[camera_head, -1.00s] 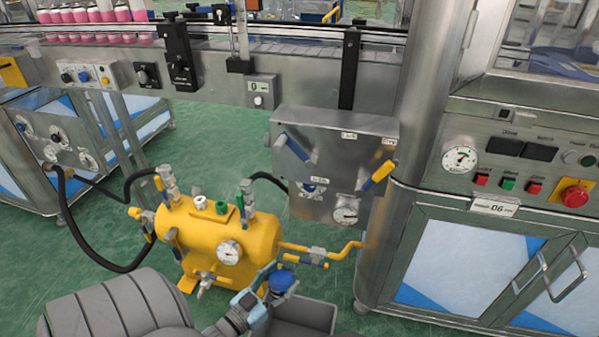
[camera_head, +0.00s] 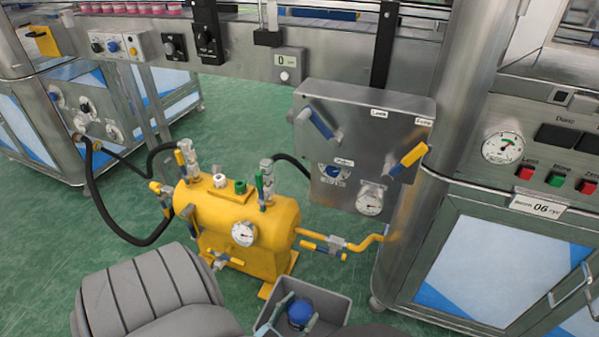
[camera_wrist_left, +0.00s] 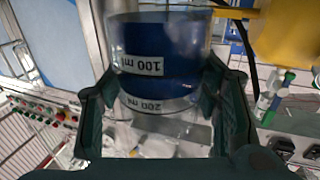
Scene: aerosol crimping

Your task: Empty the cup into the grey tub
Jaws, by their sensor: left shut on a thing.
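My left gripper (camera_head: 291,314) shows at the bottom of the head view. It is shut on the cup (camera_head: 301,311), whose blue contents show from above between the fingers. The grey tub (camera_head: 341,294) is around and below them in that view; how high the cup is over its floor I cannot tell. In the left wrist view the gripper (camera_wrist_left: 165,115) has a finger on each side of the clear cup (camera_wrist_left: 155,97), which bears 100 ml and 200 ml labels and holds blue stuff. The cup's exact tilt is unclear. My right gripper is not in view.
A yellow tank (camera_head: 242,262) with gauge, valves and black hoses stands behind the tub. A steel valve box (camera_head: 350,140) hangs beyond it. A steel cabinet (camera_head: 478,250) is at the right. Green floor (camera_head: 130,215) is open at the left.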

